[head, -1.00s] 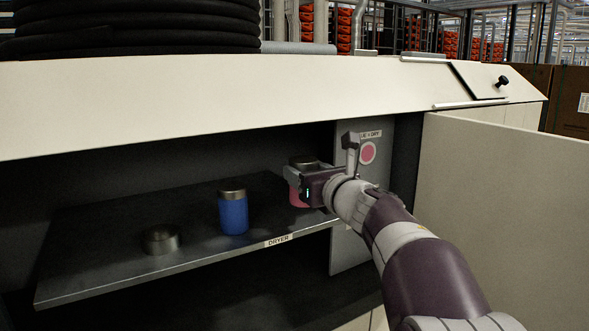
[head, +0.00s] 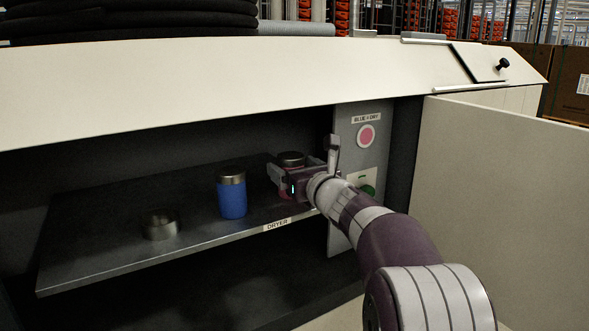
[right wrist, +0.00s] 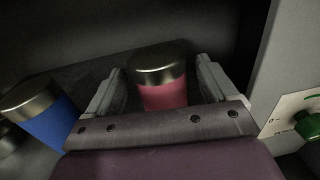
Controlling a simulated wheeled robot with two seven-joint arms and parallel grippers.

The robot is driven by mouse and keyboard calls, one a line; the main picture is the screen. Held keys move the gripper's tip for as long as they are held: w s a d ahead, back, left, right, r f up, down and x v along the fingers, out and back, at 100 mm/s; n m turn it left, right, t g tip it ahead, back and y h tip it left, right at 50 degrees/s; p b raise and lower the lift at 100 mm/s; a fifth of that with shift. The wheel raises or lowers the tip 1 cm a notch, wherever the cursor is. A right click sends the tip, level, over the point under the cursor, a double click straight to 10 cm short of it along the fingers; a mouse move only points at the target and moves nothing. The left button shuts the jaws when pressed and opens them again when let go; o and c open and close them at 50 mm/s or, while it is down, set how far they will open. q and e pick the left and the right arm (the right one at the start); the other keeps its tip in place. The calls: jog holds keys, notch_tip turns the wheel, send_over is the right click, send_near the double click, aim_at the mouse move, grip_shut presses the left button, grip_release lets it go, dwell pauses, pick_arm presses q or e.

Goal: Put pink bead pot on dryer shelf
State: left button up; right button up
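The pink bead pot (head: 290,158), with a metal lid, is at the right end of the dryer shelf (head: 100,262), partly hidden behind my right gripper (head: 279,178). In the right wrist view the pink pot (right wrist: 164,95) is upright between the two fingers of my right gripper (right wrist: 160,88), with a narrow dark gap on each side, so the gripper looks open around it. The pot's base is hidden, so its contact with the shelf cannot be seen. My left gripper is not in view.
A blue pot (head: 232,198) stands mid-shelf, and a low metal lid or ring (head: 160,224) lies to its left. A grey panel with a pink disc (head: 366,136) and a green knob (head: 368,190) stands right of the shelf. A pale door panel (head: 500,190) is farther right.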

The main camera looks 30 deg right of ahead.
jog(key=shift+s+r, duration=0.2)
jog(key=shift+r, duration=0.05)
jog(key=s+b, duration=0.1)
jog(key=s, duration=0.2)
jog(key=shift+s+f+b, duration=0.2)
jog(key=shift+f+b, duration=0.15)
jog(key=shift+b, duration=0.05)
jog(key=s+b, duration=0.2)
jog(key=s, duration=0.6)
jog(key=shift+a+r+b, duration=0.25)
jog(key=shift+r+b, duration=0.05)
jog(key=shift+b, duration=0.05)
jog(key=shift+s, duration=0.1)
jog(key=shift+s, duration=0.1)
